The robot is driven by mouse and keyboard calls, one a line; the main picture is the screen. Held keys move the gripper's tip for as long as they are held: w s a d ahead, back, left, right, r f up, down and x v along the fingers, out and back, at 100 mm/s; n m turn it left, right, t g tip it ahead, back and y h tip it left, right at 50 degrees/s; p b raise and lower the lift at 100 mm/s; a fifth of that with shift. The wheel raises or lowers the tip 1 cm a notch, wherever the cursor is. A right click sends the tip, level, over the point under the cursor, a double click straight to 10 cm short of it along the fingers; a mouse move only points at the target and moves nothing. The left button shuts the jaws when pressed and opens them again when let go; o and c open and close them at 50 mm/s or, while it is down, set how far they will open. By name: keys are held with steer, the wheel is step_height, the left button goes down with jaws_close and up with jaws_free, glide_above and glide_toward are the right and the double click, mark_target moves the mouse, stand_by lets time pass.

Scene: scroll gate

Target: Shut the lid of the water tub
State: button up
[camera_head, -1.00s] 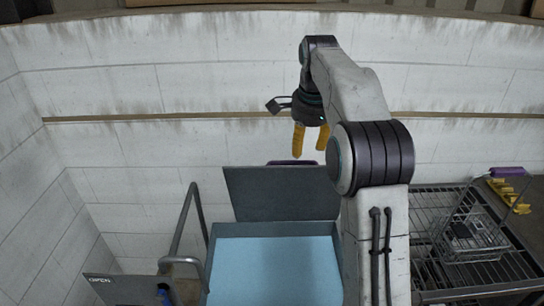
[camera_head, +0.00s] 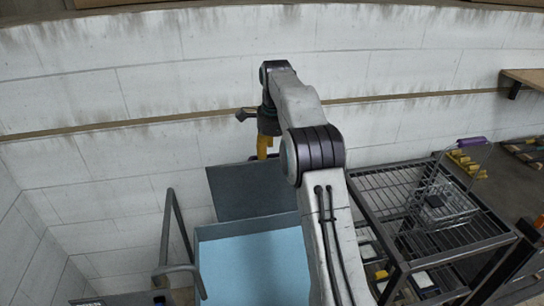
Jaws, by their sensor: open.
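The water tub (camera_head: 222,231) is at the bottom centre, open, with light blue water (camera_head: 255,272) inside. Its dark grey lid (camera_head: 242,192) stands raised along the tub's far side. My gripper (camera_head: 264,154) has yellow fingers and is at the lid's top edge, right of the lid's middle. The fingers point down, and their lower ends seem to pass behind the lid. I cannot tell whether they touch it. The gripper is open, with nothing visible in it. My arm covers the right side of the tub and the lid's right edge.
A grey metal rail (camera_head: 171,235) stands just left of the tub. A dark wire-shelf cart (camera_head: 390,190) is to the right, with a wire basket (camera_head: 440,200) on it. A pale block wall (camera_head: 110,90) closes the back.

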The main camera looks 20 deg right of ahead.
steer(key=shift+w+f, duration=0.15)
steer(key=shift+f, duration=0.65)
jaws_close()
steer(key=shift+f, duration=0.1)
stand_by(0.4)
